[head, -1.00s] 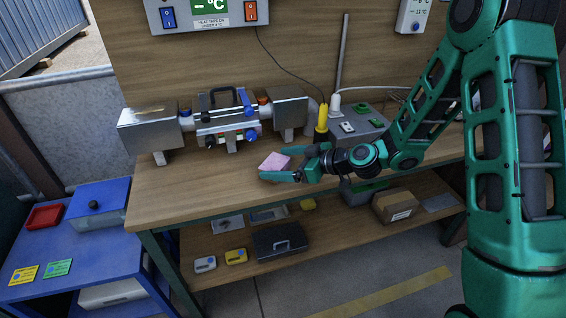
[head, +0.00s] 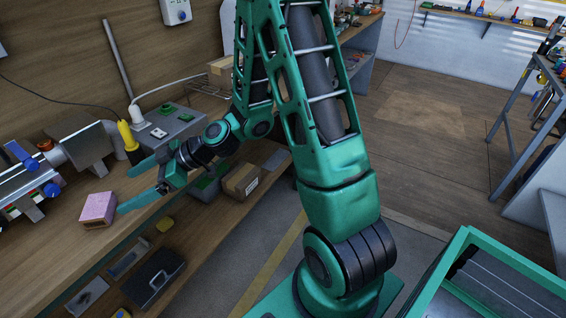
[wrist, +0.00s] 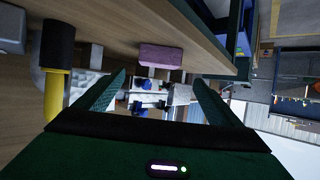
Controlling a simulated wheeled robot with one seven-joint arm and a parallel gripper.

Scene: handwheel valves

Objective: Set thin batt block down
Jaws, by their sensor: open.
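The thin batt block is a small pink block (head: 98,209) resting on the wooden workbench (head: 70,240), near its front edge. In the wrist view the pink block (wrist: 161,55) sits beyond the fingertips, between them in picture width and apart from both. My gripper (head: 128,186) is open and empty, just to the right of the block in the head view. Its two green fingers (wrist: 158,82) are spread wide in the wrist view, with nothing between them.
A metal pipe assembly with blue knobs (head: 52,189) stands left of the block. A yellow-and-black tool (head: 129,138) and a grey control box (head: 172,125) stand behind my gripper. The lower shelf holds a black case (head: 153,279) and a cardboard box (head: 241,181).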

